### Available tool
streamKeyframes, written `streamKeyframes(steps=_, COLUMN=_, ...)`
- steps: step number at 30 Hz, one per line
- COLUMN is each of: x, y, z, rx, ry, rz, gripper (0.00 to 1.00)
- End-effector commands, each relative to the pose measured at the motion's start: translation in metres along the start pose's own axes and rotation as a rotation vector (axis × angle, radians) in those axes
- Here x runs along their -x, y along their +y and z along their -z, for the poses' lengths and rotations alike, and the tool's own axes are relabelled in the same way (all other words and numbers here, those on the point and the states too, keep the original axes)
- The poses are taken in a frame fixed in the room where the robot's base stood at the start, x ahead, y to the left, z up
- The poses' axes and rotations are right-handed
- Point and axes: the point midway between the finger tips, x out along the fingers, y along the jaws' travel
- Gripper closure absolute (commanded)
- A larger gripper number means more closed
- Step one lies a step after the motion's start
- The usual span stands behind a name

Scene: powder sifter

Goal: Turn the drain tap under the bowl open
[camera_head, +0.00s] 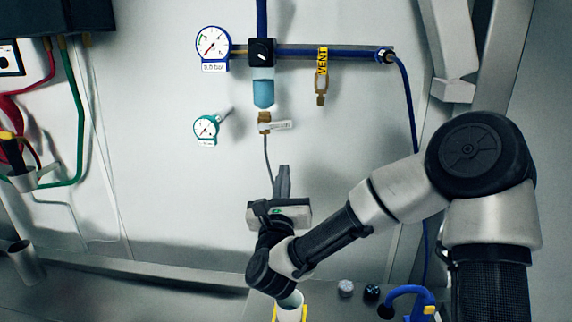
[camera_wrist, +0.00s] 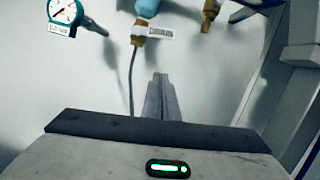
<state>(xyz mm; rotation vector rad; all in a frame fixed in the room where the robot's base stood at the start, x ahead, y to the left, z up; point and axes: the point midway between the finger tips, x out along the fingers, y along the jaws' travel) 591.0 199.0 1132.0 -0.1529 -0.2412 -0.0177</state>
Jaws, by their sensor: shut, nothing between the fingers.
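The bowl (camera_head: 263,93) is a light blue cup under a black block on the blue pipe; its lower end shows in the wrist view (camera_wrist: 147,7). The drain tap (camera_head: 264,122) is a brass fitting below the bowl, with a pale tag-like handle (camera_head: 281,125) pointing right. The tap also shows in the wrist view (camera_wrist: 139,31), its handle (camera_wrist: 160,33) roughly horizontal. A thin grey tube hangs from the tap. My gripper (camera_head: 283,169) is shut and empty, below the tap and slightly right of it, touching neither. In the wrist view the closed fingertips (camera_wrist: 159,78) point up toward the wall.
A pressure gauge (camera_head: 212,43) and a smaller teal gauge (camera_head: 206,128) are left of the bowl. A brass vent valve with a yellow VENT tag (camera_head: 322,61) hangs at right. The wall around the tap is clear.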

Motion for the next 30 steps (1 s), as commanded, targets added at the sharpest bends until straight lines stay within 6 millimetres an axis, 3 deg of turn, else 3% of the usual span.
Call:
streamKeyframes(steps=12, x=-0.087, y=0.000, z=-0.001, rx=0.003, ry=-0.002, rz=0.000, gripper=1.00)
streamKeyframes(steps=18, x=-0.091, y=0.001, z=-0.032, rx=0.004, ry=-0.003, rz=-0.003, gripper=1.00)
streamKeyframes(steps=30, x=-0.093, y=0.001, z=-0.039, rx=0.004, ry=-0.001, rz=-0.003, gripper=1.00)
